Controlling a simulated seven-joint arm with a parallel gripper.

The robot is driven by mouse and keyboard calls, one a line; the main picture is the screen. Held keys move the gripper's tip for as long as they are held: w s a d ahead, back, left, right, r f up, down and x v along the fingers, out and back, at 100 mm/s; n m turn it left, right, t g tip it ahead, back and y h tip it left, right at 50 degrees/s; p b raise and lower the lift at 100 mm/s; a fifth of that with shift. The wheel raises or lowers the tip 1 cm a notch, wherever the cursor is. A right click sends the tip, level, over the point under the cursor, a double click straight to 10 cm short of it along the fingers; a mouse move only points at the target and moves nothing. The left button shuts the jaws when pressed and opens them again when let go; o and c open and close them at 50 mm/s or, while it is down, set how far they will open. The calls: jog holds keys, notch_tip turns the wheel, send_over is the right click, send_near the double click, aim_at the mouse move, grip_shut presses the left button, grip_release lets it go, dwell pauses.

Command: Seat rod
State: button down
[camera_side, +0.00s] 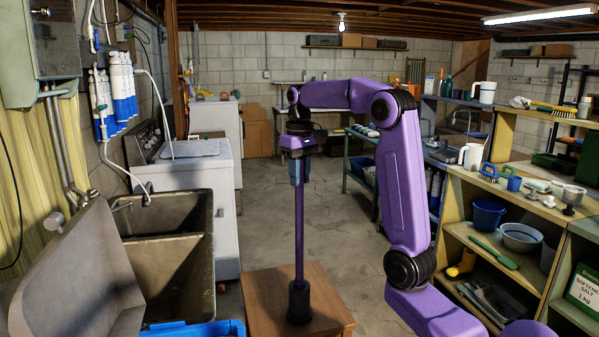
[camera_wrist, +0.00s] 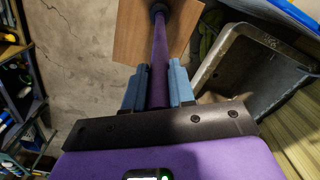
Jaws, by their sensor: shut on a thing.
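A long, thin purple rod (camera_side: 299,235) stands upright in the side view. Its lower end meets the top of a dark cylindrical base (camera_side: 299,303) on a wooden table top (camera_side: 261,305). How deep the end sits in the base is hidden. My gripper (camera_side: 297,178) points down and is shut on the rod near its upper end. In the wrist view, the blue-grey fingers of my gripper (camera_wrist: 158,82) lie on both sides of the rod (camera_wrist: 159,50). The rod runs away from them to the dark base (camera_wrist: 158,8) on the brown table top (camera_wrist: 130,35).
A stone-coloured double sink (camera_side: 180,265) stands left of the table, with a blue container (camera_side: 195,329) at the front. Shelves with household items (camera_side: 500,235) stand on the right, behind my arm. A white washing machine (camera_side: 190,190) is behind the sink. Open floor (camera_side: 337,215) lies behind the table.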

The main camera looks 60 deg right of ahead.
notch_tip(320, 180, down, 9)
dwell(3.5)
jog(key=c, duration=0.9)
grip_release()
jog(key=shift+f, duration=0.1)
jog(key=shift+o, duration=0.2)
notch_tip(320, 180, up, 17)
jog(key=shift+r, duration=0.2)
